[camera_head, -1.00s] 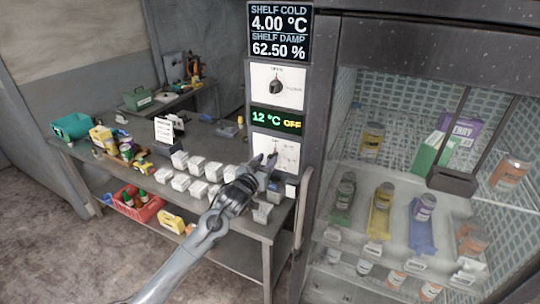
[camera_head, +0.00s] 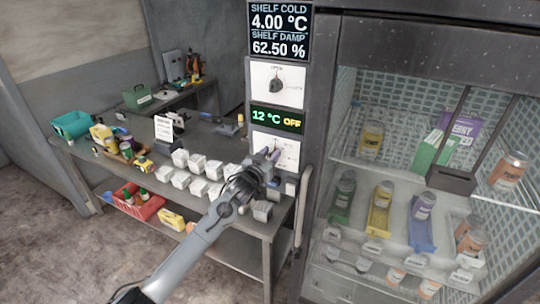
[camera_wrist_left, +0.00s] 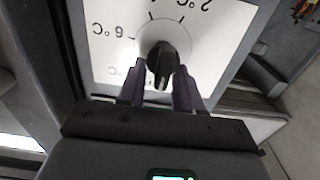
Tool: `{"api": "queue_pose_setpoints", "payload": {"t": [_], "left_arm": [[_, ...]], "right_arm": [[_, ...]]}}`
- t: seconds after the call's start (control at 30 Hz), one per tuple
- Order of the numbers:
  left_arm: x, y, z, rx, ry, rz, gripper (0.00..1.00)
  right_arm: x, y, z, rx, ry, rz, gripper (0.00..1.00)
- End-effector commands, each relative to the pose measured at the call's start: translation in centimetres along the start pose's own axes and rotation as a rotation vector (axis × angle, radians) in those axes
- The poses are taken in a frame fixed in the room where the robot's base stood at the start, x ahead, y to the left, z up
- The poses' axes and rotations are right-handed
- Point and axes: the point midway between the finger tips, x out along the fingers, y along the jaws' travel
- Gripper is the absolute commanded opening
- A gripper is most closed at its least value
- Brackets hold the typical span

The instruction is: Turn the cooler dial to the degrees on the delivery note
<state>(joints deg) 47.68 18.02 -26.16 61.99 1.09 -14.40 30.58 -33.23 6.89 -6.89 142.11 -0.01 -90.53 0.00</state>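The cooler dial is a black knob (camera_wrist_left: 163,62) on a white plate (camera_wrist_left: 105,30), marked "2 °C" and "6 °C" upside down in the left wrist view. In the head view the plate (camera_head: 288,152) is the lower one on the grey column, partly hidden by my gripper. My left gripper (camera_head: 271,155) is at this plate. In the left wrist view its purple fingers (camera_wrist_left: 160,82) are open, one either side of the knob's grip bar; contact is unclear. A white note (camera_head: 164,128) stands on the bench, its text too small to read. My right gripper is out of view.
A display (camera_head: 277,120) reads "12 °C OFF"; above it is another dial (camera_head: 276,86). The top screen (camera_head: 279,31) reads 4.00 °C and 62.50 %. A glass-fronted cooler (camera_head: 400,130) with a handle stands right.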

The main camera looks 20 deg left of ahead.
Motion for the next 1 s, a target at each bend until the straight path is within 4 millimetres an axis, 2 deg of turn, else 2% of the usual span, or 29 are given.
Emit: {"api": "queue_pose_setpoints", "payload": {"t": [0.47, 1.0], "left_arm": [[0.0, 0.1, 0.1, 0.088, 0.001, 0.0, 0.04], [0.0, 0.9, 0.4, 0.549, 0.001, 0.0, 0.04]], "right_arm": [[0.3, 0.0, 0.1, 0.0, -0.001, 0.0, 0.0], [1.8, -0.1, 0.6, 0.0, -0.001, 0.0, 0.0]]}}
